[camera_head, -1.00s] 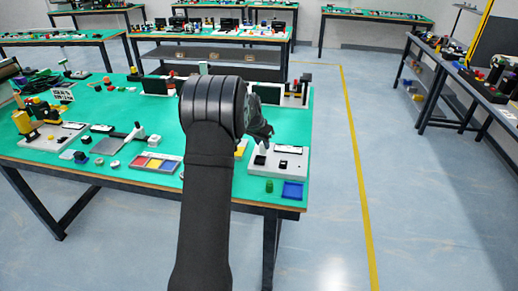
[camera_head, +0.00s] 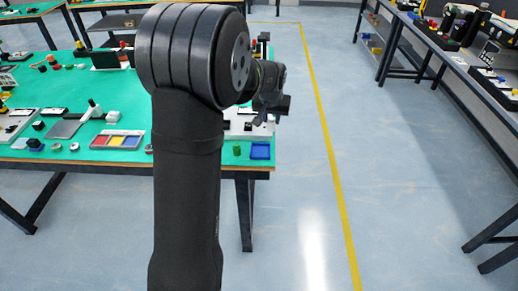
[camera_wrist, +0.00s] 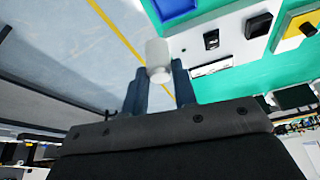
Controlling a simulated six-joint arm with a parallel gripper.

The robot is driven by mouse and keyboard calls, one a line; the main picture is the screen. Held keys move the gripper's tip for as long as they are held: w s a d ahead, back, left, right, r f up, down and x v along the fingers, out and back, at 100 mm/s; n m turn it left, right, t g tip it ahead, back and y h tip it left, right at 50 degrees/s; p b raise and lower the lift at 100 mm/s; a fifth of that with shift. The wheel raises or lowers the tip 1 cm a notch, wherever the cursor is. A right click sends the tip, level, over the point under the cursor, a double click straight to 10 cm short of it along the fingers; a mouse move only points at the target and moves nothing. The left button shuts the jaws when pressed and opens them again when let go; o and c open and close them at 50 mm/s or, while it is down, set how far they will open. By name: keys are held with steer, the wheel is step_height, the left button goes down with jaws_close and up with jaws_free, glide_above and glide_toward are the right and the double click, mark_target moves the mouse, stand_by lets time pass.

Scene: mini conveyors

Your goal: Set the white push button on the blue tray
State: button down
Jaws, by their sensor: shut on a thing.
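My gripper (camera_wrist: 160,76) is shut on a white push button (camera_wrist: 157,55), a small pale cylinder held between the two fingertips in the wrist view. In the head view my gripper (camera_head: 268,117) hangs near the right edge of the green table, and the button cannot be made out there. The blue tray (camera_head: 260,151) is a small square tray at the table's front right corner. It also shows at the top of the wrist view (camera_wrist: 175,7), apart from the button. In the head view the gripper appears just above the tray.
A green cylinder (camera_head: 237,150) stands just left of the tray. A white panel (camera_head: 235,128) with black parts lies behind it, partly hidden by my arm. A grey box with coloured compartments (camera_head: 118,140) lies further left. Floor is open right of the table.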

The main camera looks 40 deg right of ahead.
steer(key=s+f+n, duration=0.1)
steer(key=s+n, duration=0.1)
steer(key=s, duration=0.6)
glide_above(260, 153)
steer(key=shift+t, duration=0.3)
step_height(260, 153, down, 7)
steer(key=shift+f, duration=2)
steer(key=shift+f, duration=0.15)
steer(key=c, duration=1.2)
jaws_free()
steer(key=shift+o, duration=0.2)
